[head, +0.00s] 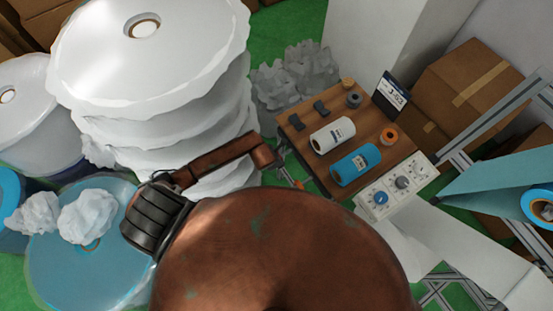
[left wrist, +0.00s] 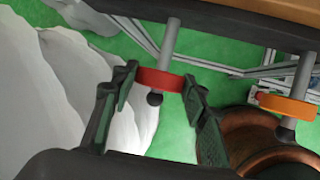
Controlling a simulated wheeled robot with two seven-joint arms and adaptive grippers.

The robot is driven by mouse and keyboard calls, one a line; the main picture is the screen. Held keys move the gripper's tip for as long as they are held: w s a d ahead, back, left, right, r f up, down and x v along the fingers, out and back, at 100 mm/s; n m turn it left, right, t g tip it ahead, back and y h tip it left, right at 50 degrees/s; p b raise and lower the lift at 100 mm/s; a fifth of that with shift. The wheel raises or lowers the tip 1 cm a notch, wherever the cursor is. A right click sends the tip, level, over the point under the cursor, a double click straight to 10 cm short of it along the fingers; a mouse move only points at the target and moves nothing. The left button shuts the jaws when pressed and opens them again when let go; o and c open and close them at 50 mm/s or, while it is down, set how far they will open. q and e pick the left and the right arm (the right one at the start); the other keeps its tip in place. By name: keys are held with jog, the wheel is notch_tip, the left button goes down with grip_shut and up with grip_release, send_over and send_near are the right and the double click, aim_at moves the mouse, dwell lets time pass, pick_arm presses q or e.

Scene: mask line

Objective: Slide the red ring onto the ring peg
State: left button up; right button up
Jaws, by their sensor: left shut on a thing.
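The red ring (left wrist: 158,81) is in the left wrist view, between the two fingers of my left gripper (left wrist: 160,77), which is shut on it. The grey ring peg (left wrist: 171,38) hangs from the underside of a dark board edge and passes through the red ring. Its dark rounded tip (left wrist: 155,99) shows just below the ring. In the head view the gripper is small beside the left edge of the wooden board (head: 310,165), and the red ring cannot be made out there. My right gripper is not in view.
An orange ring (left wrist: 287,107) sits on a second peg at the right. A stack of wrapped white rolls (head: 165,60) stands close at the left.

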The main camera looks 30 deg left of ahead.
pick_arm(q)
jog(key=shift+w+d, duration=0.15)
jog(key=shift+w, duration=0.1)
dwell(0.4)
jog(key=shift+f+b, duration=0.3)
jog(key=shift+b, duration=0.15)
dwell(0.3)
jog(key=o, duration=1.2)
jog(key=v, duration=1.2)
